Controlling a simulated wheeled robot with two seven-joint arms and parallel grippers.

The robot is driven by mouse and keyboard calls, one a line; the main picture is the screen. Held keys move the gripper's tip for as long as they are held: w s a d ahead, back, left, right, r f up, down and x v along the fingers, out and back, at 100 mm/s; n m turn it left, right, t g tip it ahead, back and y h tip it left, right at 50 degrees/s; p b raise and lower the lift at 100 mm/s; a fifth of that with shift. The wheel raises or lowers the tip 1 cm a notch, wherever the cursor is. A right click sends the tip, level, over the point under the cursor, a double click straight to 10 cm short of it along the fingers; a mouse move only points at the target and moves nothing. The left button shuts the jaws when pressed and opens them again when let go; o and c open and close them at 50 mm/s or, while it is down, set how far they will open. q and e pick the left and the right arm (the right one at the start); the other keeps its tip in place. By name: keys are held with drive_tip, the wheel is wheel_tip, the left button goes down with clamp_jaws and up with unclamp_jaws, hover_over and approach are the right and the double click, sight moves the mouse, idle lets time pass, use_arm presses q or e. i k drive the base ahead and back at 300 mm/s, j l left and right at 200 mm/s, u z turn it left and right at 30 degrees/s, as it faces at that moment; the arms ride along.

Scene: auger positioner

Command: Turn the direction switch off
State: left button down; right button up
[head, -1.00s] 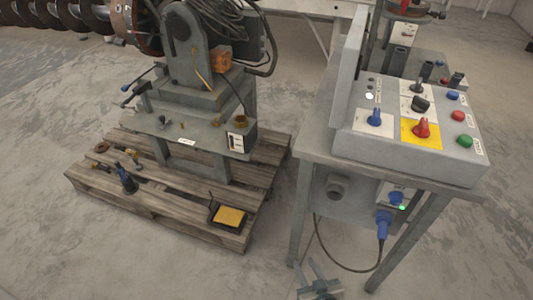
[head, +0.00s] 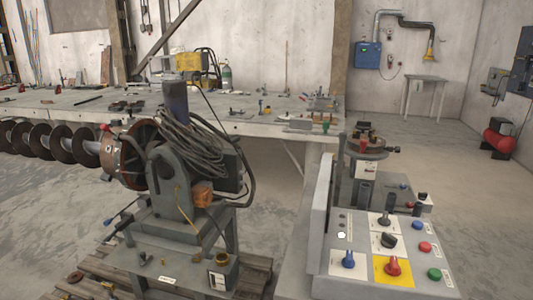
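The grey control box (head: 318,262) stands at the lower right on a metal table. Its sloped panel has a blue knob (head: 348,259) on a white plate, a red knob (head: 393,266) on a yellow plate, a black knob (head: 388,241) and a small dark-topped lever switch (head: 385,218) behind it. A column of blue (head: 415,227), red (head: 425,246) and green (head: 434,274) buttons runs down the right side. The labels are too small to read, so I cannot tell which control is the direction switch. Neither gripper is in view.
The auger (head: 52,140) and its positioner (head: 180,185) stand left of the box, over a wooden pallet (head: 255,275). A long workbench (head: 255,133) with tools runs behind. A tall grey plate (head: 322,205) rises at the box's left edge. Open floor lies behind the box at right.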

sight(389, 241)
drive_tip(key=l+u, duration=0.2)
drive_tip(key=l, duration=0.6)
drive_tip(key=l+u, duration=0.2)
drive_tip(key=l, duration=0.55)
drive_tip(key=l+u, duration=0.25)
drive_tip(key=l, duration=0.55)
drive_tip(key=k+l+u, duration=0.2)
drive_tip(key=l, duration=0.55)
drive_tip(key=i+l, duration=0.05)
drive_tip(key=i, duration=0.05)
